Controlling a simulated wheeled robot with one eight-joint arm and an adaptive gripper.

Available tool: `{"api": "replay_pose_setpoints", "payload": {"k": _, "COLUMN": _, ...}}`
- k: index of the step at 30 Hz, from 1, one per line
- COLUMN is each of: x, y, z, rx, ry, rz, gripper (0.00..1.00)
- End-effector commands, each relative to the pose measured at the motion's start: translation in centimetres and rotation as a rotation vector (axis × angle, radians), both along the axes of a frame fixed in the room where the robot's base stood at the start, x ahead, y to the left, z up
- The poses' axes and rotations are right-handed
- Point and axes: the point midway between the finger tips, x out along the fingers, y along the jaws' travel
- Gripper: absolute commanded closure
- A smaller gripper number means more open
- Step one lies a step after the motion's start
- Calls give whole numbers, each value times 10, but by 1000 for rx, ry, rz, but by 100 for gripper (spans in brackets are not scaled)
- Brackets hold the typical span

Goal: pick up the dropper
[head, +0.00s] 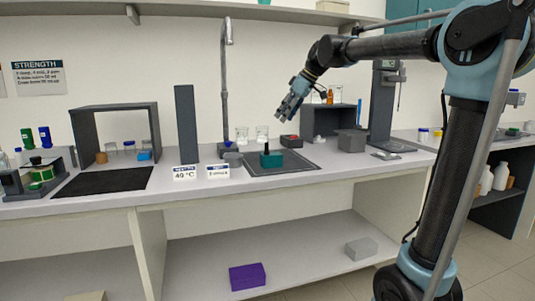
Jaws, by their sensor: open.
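My gripper (284,116) is open and empty in the head view. It hangs in the air above the bench, pointing down and to the left. No dropper can be made out for certain. A small teal block (271,160) stands on a dark mat below my gripper, with a thin dark upright piece (266,147) on top that may be the dropper; it is too small to tell. My gripper is well above this block and apart from it.
A tall tap (226,90) rises left of my gripper. Glass beakers (262,133) and a dark box with a red top (290,141) stand near the teal block. A dark open-fronted shelf (322,119) and a grey box (351,140) are to the right. A dark upright panel (187,123) stands left.

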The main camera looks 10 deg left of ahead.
Motion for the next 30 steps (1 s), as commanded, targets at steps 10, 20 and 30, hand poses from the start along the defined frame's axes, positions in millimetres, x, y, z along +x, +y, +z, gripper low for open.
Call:
{"api": "replay_pose_setpoints", "payload": {"k": 10, "x": 7, "y": 32, "z": -53, "rx": 0, "ry": 0, "rz": 0, "gripper": 56}}
{"api": "replay_pose_setpoints", "payload": {"k": 20, "x": 13, "y": 53, "z": -87, "rx": -1, "ry": 0, "rz": -2, "gripper": 56}}
{"api": "replay_pose_setpoints", "payload": {"k": 30, "x": 17, "y": 66, "z": -106, "rx": -1, "ry": 1, "rz": -1, "gripper": 56}}
